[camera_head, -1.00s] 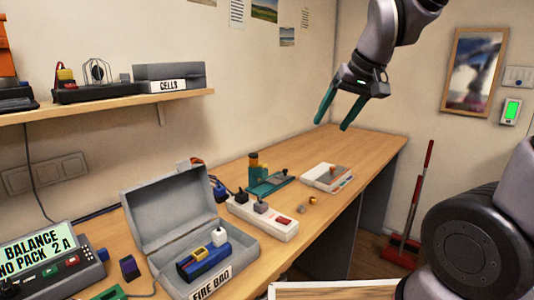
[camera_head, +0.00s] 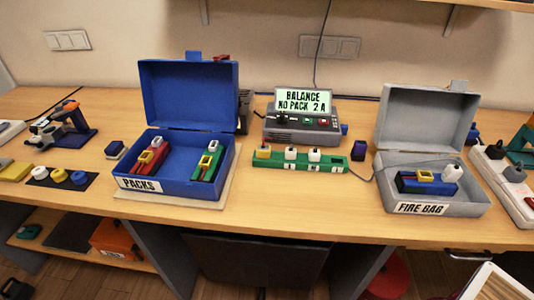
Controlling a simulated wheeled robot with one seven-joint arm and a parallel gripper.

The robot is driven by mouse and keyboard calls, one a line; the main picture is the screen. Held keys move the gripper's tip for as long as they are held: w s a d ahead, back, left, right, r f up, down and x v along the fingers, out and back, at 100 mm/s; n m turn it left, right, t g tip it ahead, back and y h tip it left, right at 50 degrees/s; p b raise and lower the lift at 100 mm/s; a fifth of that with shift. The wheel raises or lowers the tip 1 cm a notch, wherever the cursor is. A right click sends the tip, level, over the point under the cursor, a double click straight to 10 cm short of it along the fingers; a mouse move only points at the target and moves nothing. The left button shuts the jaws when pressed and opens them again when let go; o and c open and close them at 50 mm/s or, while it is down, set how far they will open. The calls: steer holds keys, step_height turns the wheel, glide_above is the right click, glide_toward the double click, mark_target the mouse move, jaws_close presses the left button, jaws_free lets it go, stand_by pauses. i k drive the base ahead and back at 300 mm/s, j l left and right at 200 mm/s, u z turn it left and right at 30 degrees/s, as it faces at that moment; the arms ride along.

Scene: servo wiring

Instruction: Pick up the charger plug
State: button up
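No plug is labelled as the charger plug, so I cannot tell which it is. The white power strip (camera_head: 493,174) at the right edge holds a black plug (camera_head: 495,151) and a grey plug (camera_head: 514,173); it is cut off by the frame. The charger (camera_head: 300,122) stands at the back centre, its screen reading "BALANCE NO PACK 2 A". In front of it a green board (camera_head: 329,165) carries a yellow plug (camera_head: 263,152) and two white plugs (camera_head: 291,153). A thin cable runs from its right end towards the grey box. My gripper is not in this view.
An open blue box (camera_head: 205,188) marked PACKS holds a red and a green pack. An open grey box (camera_head: 440,209) marked FIRE BAG holds a blue pack. The front strip of the wooden bench (camera_head: 300,215) is clear.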

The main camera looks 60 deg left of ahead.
mark_target(265, 152)
steer(key=k+u, duration=0.2)
steer(key=u, duration=0.2)
steer(key=k+u, duration=0.2)
steer(key=u, duration=1.55)
steer(key=i+j+z, duration=0.15)
steer(key=j, duration=0.15)
steer(key=i+j+z, duration=0.2)
steer(key=j+z, duration=0.15)
steer(key=j, duration=0.25)
